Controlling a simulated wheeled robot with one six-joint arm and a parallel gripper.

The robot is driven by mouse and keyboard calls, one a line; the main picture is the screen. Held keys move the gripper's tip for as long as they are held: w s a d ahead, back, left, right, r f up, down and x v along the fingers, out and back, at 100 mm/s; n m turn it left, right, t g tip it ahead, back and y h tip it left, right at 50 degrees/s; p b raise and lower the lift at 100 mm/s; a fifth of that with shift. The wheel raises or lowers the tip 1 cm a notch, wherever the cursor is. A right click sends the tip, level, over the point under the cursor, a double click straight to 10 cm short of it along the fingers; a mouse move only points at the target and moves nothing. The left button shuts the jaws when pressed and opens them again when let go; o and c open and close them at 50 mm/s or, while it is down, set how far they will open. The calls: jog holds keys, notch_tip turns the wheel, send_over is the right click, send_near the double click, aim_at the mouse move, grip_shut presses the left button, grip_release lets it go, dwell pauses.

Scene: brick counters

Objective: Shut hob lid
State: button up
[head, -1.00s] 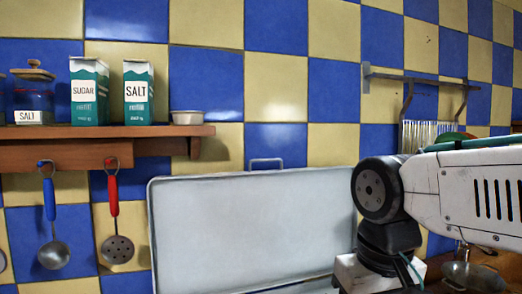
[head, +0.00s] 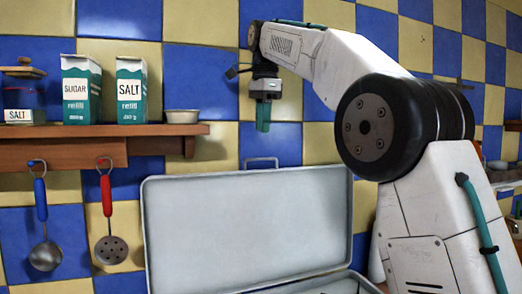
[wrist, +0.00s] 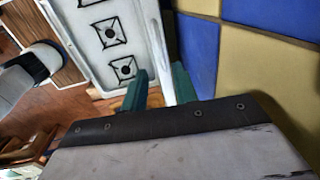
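The hob lid (head: 245,228) is a pale grey-white panel standing upright against the tiled wall in the head view, with a small wire handle (head: 262,161) at its top edge. The hob (wrist: 100,45) shows in the wrist view as a white top with dark burner grates; the lid appears there edge-on as a pale strip (wrist: 177,70). My gripper (head: 263,122) is above the lid's top edge, near the handle, pointing down. In the wrist view its two green fingers (wrist: 161,92) are apart, with the lid's strip showing between or beyond them. I cannot tell whether they touch it.
A wooden shelf (head: 90,132) at left holds sugar (head: 82,90) and salt cartons (head: 131,92), a jar (head: 24,97) and a small bowl (head: 182,117). A ladle (head: 45,225) and a red-handled skimmer (head: 109,215) hang below. Blue and cream tiled wall stands close behind the lid.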

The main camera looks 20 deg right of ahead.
send_over(261, 170)
jog(key=shift+s+f, duration=0.1)
jog(key=shift+f, duration=3.65)
grip_shut()
